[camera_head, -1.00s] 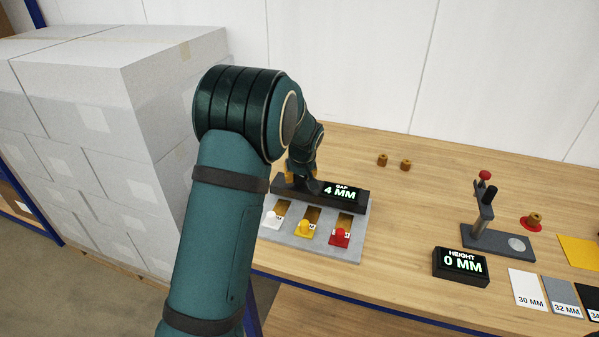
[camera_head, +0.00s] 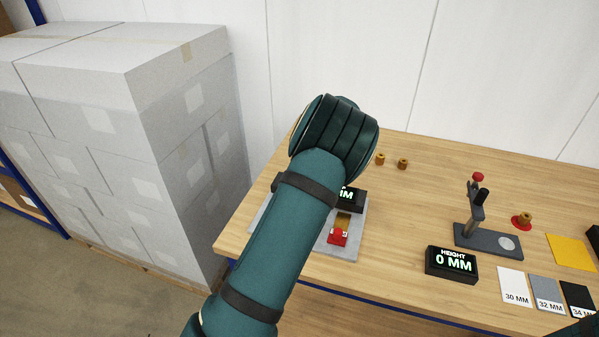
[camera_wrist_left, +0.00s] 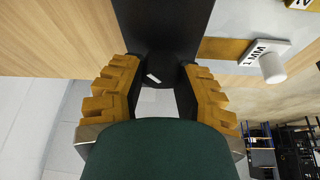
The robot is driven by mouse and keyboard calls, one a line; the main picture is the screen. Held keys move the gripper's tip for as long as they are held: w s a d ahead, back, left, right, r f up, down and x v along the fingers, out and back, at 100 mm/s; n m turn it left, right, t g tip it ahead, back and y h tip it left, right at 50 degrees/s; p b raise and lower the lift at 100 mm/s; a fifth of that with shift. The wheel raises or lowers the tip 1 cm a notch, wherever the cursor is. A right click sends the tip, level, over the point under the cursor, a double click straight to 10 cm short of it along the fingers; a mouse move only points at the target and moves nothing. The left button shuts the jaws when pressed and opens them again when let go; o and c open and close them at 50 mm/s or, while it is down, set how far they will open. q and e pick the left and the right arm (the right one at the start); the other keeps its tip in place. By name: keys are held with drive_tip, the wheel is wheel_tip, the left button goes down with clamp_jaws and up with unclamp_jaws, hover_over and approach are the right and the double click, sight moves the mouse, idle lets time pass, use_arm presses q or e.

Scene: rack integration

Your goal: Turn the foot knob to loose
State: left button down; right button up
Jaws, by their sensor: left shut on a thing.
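In the left wrist view, the foot knob (camera_wrist_left: 162,68) is a dark round part with a short white mark, at the end of a black fixture body (camera_wrist_left: 165,20). My left gripper (camera_wrist_left: 160,88) has its ribbed orange fingers on both sides of the knob and is shut on it. The white mark lies slanted. In the head view, my left forearm hides the gripper and the knob. The gap display (camera_head: 347,195) shows only partly behind my arm, with its reading cut off.
A grey plate with a red knob (camera_head: 338,237) lies beside my left arm. A height gauge (camera_head: 487,237) and its display (camera_head: 451,263) reading 0 MM stand to the right. Two brass pieces (camera_head: 391,162) lie behind. White boxes (camera_head: 110,120) are stacked left of the table.

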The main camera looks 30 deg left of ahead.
use_arm(q)
drive_tip(key=shift+s+f+n+g+p, duration=0.1)
drive_tip(key=shift+n+g+p, duration=0.4)
drive_tip(key=shift+n, duration=0.7)
drive_tip(key=shift+f, duration=0.1)
drive_tip(key=c, duration=0.6)
unclamp_jaws()
drive_tip(key=v, duration=1.2)
drive_tip(key=shift+a, duration=0.2)
